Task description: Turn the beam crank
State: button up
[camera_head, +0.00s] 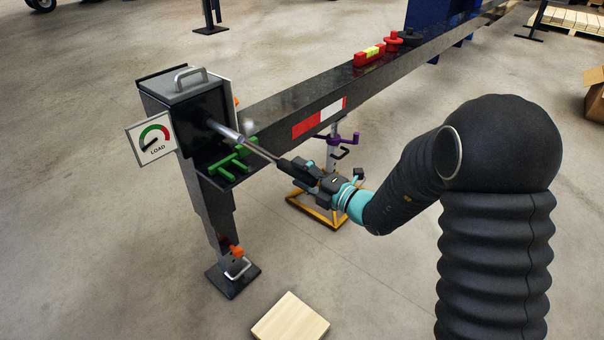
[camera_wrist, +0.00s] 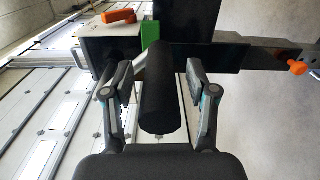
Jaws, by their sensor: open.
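The beam crank's silver shaft (camera_head: 226,131) sticks out of the black gear housing on the leg at the end of the beam. A thinner rod runs from it towards my gripper (camera_head: 296,170). In the wrist view, a black cylindrical crank grip (camera_wrist: 158,85) lies between the two fingers of my gripper (camera_wrist: 159,95). The fingers are open, one on each side of the grip, with visible gaps. The grip hides part of the rod behind it. In the head view, the fingers and the grip overlap and are hard to tell apart.
A load gauge (camera_head: 153,138) hangs left of the housing. Green handles (camera_head: 233,160) sit below the shaft. A yellow stand (camera_head: 318,211) is under the beam. A wooden block (camera_head: 290,318) lies on the open floor.

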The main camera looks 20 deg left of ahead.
jog(key=v, duration=1.2)
dwell(0.8)
